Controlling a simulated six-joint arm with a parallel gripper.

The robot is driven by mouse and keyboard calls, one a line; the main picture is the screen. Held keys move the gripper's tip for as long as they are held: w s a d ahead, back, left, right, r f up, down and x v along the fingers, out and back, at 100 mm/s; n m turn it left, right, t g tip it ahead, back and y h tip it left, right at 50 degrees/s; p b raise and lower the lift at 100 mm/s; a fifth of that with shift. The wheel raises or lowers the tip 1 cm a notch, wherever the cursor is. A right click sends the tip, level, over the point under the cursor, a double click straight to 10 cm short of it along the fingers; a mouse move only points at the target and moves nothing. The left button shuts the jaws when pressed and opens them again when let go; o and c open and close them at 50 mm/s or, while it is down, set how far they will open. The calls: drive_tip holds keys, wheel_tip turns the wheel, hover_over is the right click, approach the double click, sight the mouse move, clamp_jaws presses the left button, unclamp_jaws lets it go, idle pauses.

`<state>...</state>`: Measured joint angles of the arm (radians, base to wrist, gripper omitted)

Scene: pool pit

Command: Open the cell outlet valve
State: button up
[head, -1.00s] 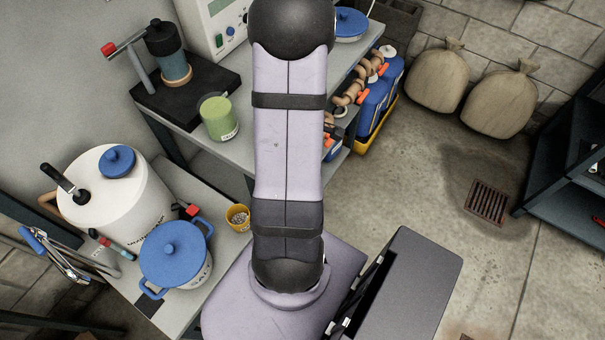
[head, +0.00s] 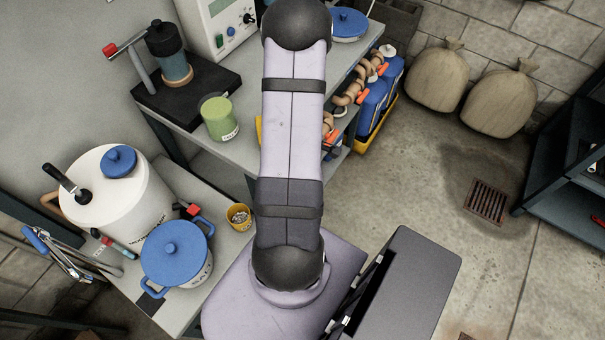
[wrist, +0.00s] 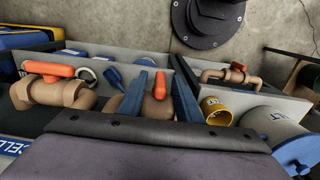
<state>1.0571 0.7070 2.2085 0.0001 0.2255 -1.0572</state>
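Tan pipe valves with orange handles show in the wrist view: a left valve (wrist: 48,70), a middle valve (wrist: 158,86) and a right valve (wrist: 236,72). My gripper (wrist: 163,78) has its two blue-grey fingers spread, with the middle valve's orange handle showing between them. I cannot tell whether either finger touches it. In the head view, orange-handled valves (head: 362,96) stand along the bench's right side; my arm hides the gripper there.
In the wrist view, a yellow cup (wrist: 215,110) and a white salt pot (wrist: 272,128) stand at right. A dark round wall flange (wrist: 208,20) is behind.

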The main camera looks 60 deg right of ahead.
drive_tip(key=shift+c, duration=0.3)
clamp_jaws()
drive_tip(key=b, duration=0.4)
drive_tip(key=shift+f+h, duration=0.35)
drive_tip(key=shift+h, duration=0.05)
drive_tip(key=b, duration=0.3)
drive_tip(key=h+b, duration=0.1)
drive_tip(key=b, duration=0.3)
drive_tip(key=shift+a+f+h, duration=0.15)
drive_tip(key=shift+f+h, duration=0.05)
drive_tip(key=shift+h, duration=0.1)
drive_tip(key=h+b, duration=0.2)
drive_tip(key=b, duration=0.7)
drive_tip(key=shift+a+r, duration=0.15)
drive_tip(key=b, duration=0.1)
drive_tip(key=h+b, duration=0.1)
drive_tip(key=b, duration=0.1)
drive_tip(key=shift+r+h+b, duration=0.25)
drive_tip(key=shift+h+b, duration=0.05)
